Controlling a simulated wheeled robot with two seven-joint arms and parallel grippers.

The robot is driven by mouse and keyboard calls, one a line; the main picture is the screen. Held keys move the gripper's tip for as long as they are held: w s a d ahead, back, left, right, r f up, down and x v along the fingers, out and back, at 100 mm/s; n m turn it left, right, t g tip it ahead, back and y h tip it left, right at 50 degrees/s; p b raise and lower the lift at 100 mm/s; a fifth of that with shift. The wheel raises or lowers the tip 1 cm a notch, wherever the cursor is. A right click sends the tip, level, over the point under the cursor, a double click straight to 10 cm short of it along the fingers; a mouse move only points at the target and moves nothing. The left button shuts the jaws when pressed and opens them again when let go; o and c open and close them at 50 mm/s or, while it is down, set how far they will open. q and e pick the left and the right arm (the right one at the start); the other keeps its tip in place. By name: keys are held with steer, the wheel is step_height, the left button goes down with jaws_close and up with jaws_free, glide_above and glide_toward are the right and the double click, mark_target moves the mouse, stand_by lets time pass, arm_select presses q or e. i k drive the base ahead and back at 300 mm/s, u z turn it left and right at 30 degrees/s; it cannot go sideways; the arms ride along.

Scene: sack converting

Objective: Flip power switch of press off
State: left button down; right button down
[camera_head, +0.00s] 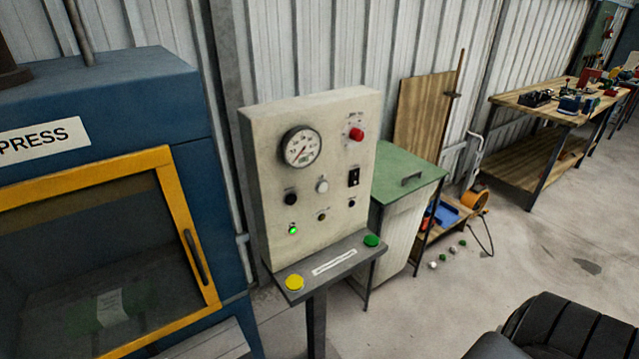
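The press (105,110) is a blue machine at the left with a yellow-framed window door (185,230), which looks shut. Its beige control panel (265,150) stands upright just right of it. A black rocker-style switch (353,177) sits on the panel's right half, below a red knob or button (356,134). I cannot tell the switch's position at this size. A green lamp (292,231) at the panel's lower left is lit. Neither of my grippers shows in the head view, and nothing touches the panel.
A shelf below the panel (335,265) carries a yellow button (295,282) and a green button (371,240). A green-topped cabinet (410,170) stands right of the panel. Small balls (447,257) lie on the floor beyond.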

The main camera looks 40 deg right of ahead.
mark_target(354, 178)
steer(key=z, duration=2.3)
steer(key=i, duration=0.4)
steer(key=u, duration=2.3)
